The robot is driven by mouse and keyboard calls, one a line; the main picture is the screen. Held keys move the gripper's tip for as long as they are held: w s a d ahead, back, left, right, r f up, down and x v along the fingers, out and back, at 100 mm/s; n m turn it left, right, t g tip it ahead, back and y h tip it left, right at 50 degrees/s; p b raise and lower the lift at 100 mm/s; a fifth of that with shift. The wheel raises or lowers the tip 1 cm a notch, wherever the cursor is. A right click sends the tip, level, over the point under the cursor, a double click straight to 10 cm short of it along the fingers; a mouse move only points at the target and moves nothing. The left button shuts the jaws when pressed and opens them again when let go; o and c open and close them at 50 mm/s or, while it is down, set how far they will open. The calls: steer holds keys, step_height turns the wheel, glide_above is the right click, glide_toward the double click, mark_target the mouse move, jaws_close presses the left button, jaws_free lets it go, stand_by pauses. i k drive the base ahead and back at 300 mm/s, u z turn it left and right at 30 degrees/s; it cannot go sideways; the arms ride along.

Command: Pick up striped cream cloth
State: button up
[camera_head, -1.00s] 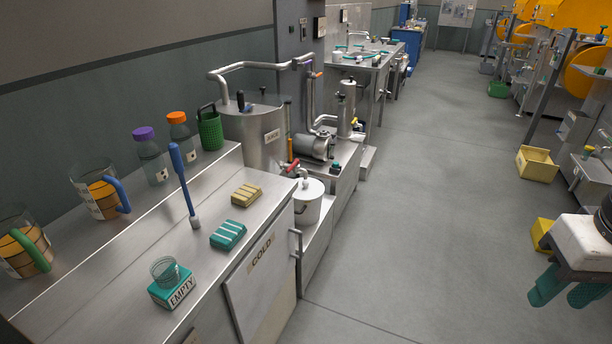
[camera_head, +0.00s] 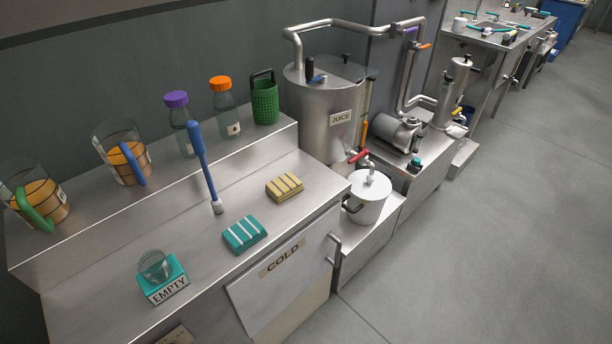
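The striped cream cloth (camera_head: 285,187) lies folded on the steel counter, near its right end. A striped teal cloth (camera_head: 244,234) lies in front of it and to the left, apart from it. Nothing covers the cream cloth. My gripper is not in view.
A glass on a teal EMPTY block (camera_head: 164,281) stands at the front. Jugs, bottles and a green basket (camera_head: 265,102) line the raised shelf behind. A white pot (camera_head: 367,197) stands right of the counter. Open floor (camera_head: 470,250) lies right.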

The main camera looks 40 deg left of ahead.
mark_target(285, 186)
steer(key=u, duration=0.2)
steer(key=i, duration=0.6)
steer(key=u, duration=0.95)
steer(key=i, duration=0.55)
steer(key=u, duration=0.6)
